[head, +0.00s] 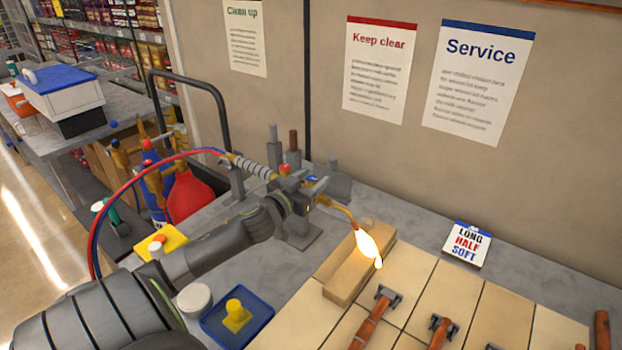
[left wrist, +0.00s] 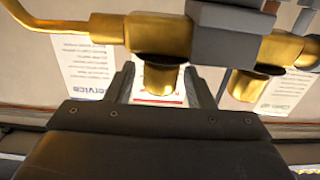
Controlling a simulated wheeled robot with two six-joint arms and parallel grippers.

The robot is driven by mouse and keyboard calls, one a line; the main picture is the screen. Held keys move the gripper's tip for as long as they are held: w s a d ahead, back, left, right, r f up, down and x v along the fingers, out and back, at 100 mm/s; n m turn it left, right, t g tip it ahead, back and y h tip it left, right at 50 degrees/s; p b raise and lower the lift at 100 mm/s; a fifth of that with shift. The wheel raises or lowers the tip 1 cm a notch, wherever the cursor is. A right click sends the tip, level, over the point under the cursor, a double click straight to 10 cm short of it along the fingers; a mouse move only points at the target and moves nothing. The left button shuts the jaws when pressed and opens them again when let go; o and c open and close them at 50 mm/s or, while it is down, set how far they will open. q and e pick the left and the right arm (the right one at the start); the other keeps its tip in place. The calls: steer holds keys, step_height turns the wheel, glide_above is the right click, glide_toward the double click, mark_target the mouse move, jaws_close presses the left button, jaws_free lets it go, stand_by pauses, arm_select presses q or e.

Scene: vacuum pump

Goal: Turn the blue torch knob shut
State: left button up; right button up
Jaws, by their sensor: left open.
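The brass torch (head: 335,207) sits in a grey stand (head: 300,238), and a bright flame (head: 368,246) burns at its tip. Its blue knob (head: 313,181) is on top, on the nozzle side of the red knob (head: 285,169). My left gripper (head: 300,200) is at the torch body, close to the blue knob. In the left wrist view, which is upside down, its open fingers (left wrist: 160,88) stand on either side of a brass valve stem (left wrist: 160,75) on the nozzle side. The knob's colour and any contact cannot be told there. My right gripper is out of view.
A long tan brick (head: 360,265) lies by the flame, beside several tiles (head: 415,270). A sign card (head: 467,243) stands behind them. Red and blue hoses (head: 130,190) arch over my left arm. A blue tray (head: 238,325) with a yellow piece sits in front.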

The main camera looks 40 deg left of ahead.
arm_select(q)
steer(key=c, duration=0.9)
steer(key=shift+c, duration=0.2)
steer(key=shift+m+h, duration=0.3)
steer(key=shift+h, duration=0.2)
steer(key=shift+a+f+m+h, duration=0.1)
steer(key=shift+m+h, duration=0.3)
steer(key=m+h+b, duration=0.1)
steer(key=h+b, duration=0.1)
steer(key=b, duration=0.5)
steer(key=shift+f+h, duration=0.1)
steer(key=shift+h, duration=0.2)
steer(key=shift+m+h+b, duration=0.3)
steer(key=shift+m+b, duration=0.1)
steer(key=shift+b, duration=0.2)
steer(key=shift+r, duration=0.2)
